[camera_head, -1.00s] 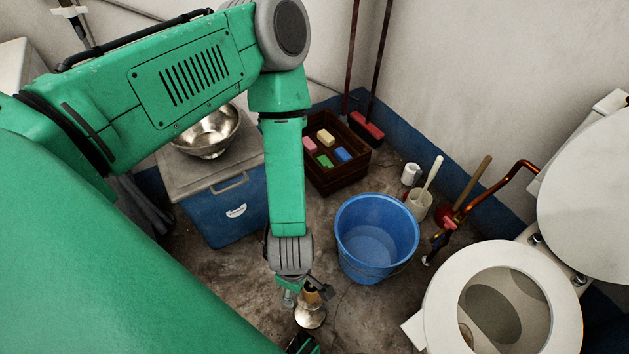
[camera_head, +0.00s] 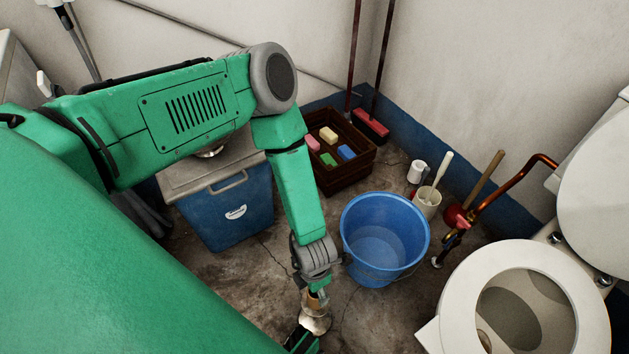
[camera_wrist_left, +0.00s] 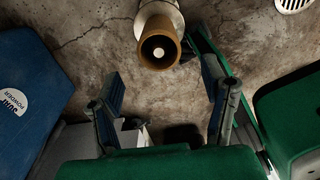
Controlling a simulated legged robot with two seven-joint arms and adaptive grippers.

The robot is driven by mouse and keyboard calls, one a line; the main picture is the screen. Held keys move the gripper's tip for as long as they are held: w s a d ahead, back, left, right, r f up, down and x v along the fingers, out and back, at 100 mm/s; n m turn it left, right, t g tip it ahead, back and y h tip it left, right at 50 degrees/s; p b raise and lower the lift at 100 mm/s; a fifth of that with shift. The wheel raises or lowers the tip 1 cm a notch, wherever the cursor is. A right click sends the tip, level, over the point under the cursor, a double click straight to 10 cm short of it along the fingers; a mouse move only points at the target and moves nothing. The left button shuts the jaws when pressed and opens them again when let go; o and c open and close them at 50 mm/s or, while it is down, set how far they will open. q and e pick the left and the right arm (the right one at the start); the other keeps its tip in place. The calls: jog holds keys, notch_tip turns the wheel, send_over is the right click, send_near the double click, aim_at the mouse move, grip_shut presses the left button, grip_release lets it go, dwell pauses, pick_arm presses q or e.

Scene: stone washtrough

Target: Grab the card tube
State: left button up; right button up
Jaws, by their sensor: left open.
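The brown card tube (camera_wrist_left: 158,48) shows in the wrist view with its open end toward the camera, beyond and between the finger lines. In the head view only a small brown part of the tube (camera_head: 314,299) shows below my left wrist. A pale, shiny round thing (camera_head: 316,322) is right by the tube's far end; whether they touch I cannot tell. My left gripper (camera_wrist_left: 163,82) is open, its two fingers wide apart and nothing between the tips. Its wrist hides part of the tube in the head view. My right gripper is not in view.
A blue bucket (camera_head: 385,235) stands close right of my left wrist. The toilet (camera_head: 520,310) is further right. A blue cooler box (camera_head: 230,208) is at left, a dark crate (camera_head: 345,175) behind. Cracked floor (camera_head: 255,290) is clear between box and wrist.

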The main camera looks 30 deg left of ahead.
pick_arm(q)
jog(key=shift+d+f, duration=0.2)
jog(key=f+b, duration=0.2)
jog(key=f, duration=0.2)
jog(key=shift+w+d+f+b, duration=0.1)
jog(key=shift+w+f+b, duration=0.2)
jog(key=shift+w+b, duration=0.1)
jog(key=shift+f, duration=0.15)
jog(key=shift+a, duration=0.25)
jog(key=c, duration=0.6)
jog(key=shift+d, duration=0.1)
jog(key=shift+c, duration=1)
jog(key=shift+d, duration=0.15)
jog(key=shift+r, duration=0.2)
